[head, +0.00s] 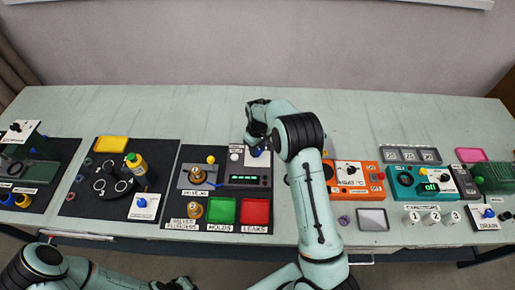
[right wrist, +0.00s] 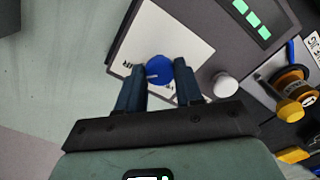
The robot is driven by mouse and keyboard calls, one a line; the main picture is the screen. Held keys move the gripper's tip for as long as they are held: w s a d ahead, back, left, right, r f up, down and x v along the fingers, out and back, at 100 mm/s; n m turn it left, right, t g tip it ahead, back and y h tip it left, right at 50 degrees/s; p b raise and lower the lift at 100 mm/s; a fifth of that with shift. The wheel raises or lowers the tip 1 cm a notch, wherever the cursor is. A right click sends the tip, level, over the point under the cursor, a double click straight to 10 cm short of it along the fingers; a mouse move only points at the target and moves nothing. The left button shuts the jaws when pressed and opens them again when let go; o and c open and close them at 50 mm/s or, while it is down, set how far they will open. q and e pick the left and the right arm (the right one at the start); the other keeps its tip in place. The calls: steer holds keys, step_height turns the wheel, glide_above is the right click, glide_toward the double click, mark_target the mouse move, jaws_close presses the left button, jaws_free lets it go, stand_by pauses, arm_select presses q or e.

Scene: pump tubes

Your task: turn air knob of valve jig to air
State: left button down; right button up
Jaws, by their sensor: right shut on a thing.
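The valve jig's blue air knob (right wrist: 158,68) sits on a white plate (right wrist: 170,30) in the right wrist view. A white mark on the knob points left, toward small dark lettering on the plate that I cannot read fully. My right gripper (right wrist: 161,80) has one finger on each side of the knob and is shut on it. In the head view the right gripper (head: 256,130) reaches down at the jig's back right, and the knob (head: 257,152) shows just below it. My left gripper (head: 175,284) is at the bottom edge, and its fingers are unclear.
A white round button (right wrist: 224,85) is close beside the right finger. The jig's green-lit display (head: 244,179) is in front. Green (head: 222,210) and red (head: 256,211) trays and brass parts (head: 197,175) are nearby. An orange unit (head: 355,178) stands to the right. The table behind is clear.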

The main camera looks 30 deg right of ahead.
steer(key=o, duration=1)
steer(key=shift+o, duration=0.2)
steer(key=shift+r, duration=0.1)
step_height(320, 180, up, 13)
